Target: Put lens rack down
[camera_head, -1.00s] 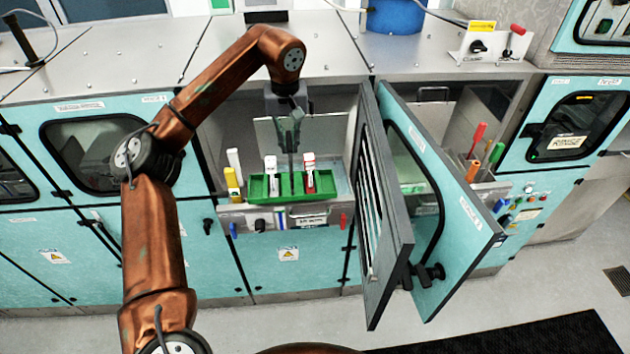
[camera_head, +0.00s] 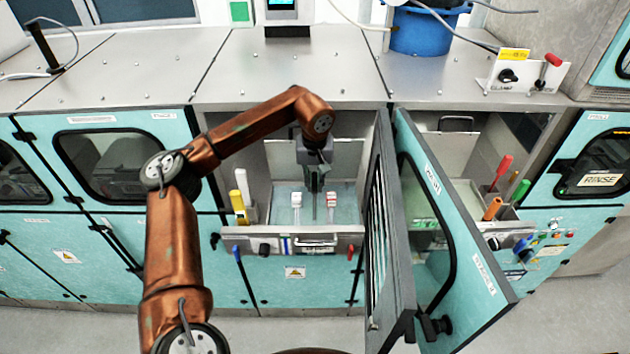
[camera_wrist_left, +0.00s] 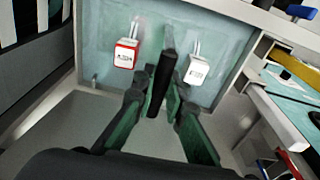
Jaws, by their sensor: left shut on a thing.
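The lens rack (camera_wrist_left: 158,88) shows in the left wrist view as a dark upright handle between my fingers. Its green tray is not visible now, and the pale teal bath (camera_head: 285,197) covers the space below. A red-edged white tag (camera_wrist_left: 126,54) and a plain white tag (camera_wrist_left: 196,70) stand up on either side of the handle. They also show in the head view, the white one (camera_head: 296,197) left of the gripper and the red-topped one (camera_head: 332,198) right of it. My left gripper (camera_head: 314,188) points down inside the open bay, shut on the rack's handle. My right gripper is out of view.
Open doors (camera_head: 432,215) stand out to the right of the bay. The bay's front ledge (camera_head: 345,240) has a metal handle. Yellow and white sticks (camera_head: 240,190) stand at its left. Red, orange and green handles (camera_head: 500,175) stand in the bay to the right.

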